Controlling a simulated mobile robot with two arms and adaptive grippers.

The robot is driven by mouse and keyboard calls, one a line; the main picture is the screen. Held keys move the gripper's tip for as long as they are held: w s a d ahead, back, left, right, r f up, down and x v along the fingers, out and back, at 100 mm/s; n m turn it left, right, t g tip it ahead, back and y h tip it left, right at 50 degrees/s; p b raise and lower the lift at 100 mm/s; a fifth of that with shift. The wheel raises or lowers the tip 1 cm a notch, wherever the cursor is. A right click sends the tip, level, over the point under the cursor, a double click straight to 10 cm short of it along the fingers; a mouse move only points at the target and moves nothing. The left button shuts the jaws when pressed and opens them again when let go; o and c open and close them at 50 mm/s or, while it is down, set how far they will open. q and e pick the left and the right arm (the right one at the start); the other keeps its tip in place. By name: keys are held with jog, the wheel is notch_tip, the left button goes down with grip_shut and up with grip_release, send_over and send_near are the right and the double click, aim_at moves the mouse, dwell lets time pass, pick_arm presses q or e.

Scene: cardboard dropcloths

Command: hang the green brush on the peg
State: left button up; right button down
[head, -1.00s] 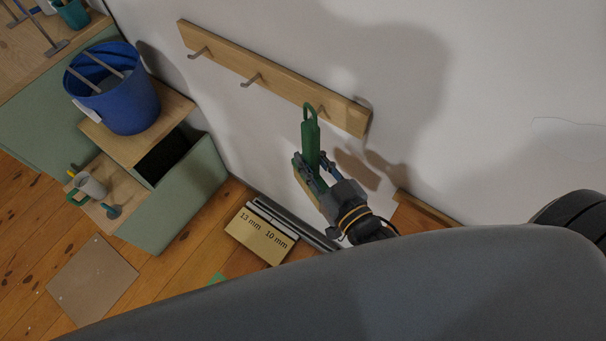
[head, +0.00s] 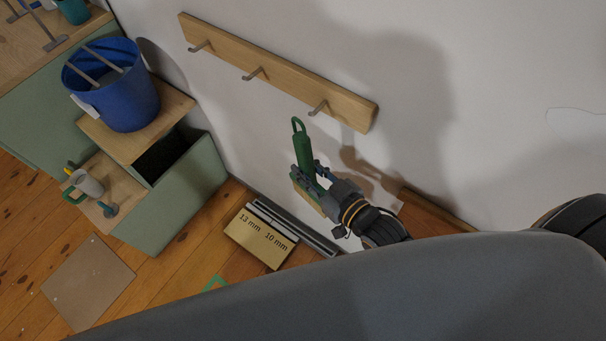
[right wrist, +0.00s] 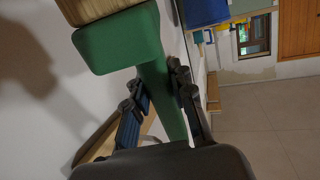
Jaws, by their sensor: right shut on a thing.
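The green brush (head: 303,152) is upright in the head view, its handle loop at the top and its bristle end low. My right gripper (head: 318,177) is shut on the brush, around its green body. In the right wrist view the brush (right wrist: 120,42) sits between the fingers (right wrist: 160,100), with its bristles at the top edge. The wooden peg rail (head: 290,76) is on the white wall, with three metal pegs. The right-hand peg (head: 317,108) is bare and just up and right of the brush's loop, apart from it in the picture. My left gripper is not in view.
A blue bucket (head: 118,88) stands on a wooden step at the left. Below it are a green cabinet (head: 182,194) and a grey mug (head: 88,184). A labelled box (head: 260,238) lies on the floor by the wall.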

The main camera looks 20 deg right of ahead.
jog(key=shift+w+d+f+b, duration=0.1)
jog(key=shift+w+d+b, duration=0.35)
jog(key=shift+w+d, duration=0.3)
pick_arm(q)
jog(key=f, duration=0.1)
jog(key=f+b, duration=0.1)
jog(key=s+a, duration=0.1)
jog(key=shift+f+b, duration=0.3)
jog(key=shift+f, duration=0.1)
pick_arm(e)
jog(key=d, duration=0.1)
jog(key=w+d+f, duration=0.1)
jog(key=w+d, duration=0.1)
jog(key=shift+w+d+f, duration=0.2)
jog(key=shift+d+f, duration=0.05)
jog(key=shift+f, duration=0.15)
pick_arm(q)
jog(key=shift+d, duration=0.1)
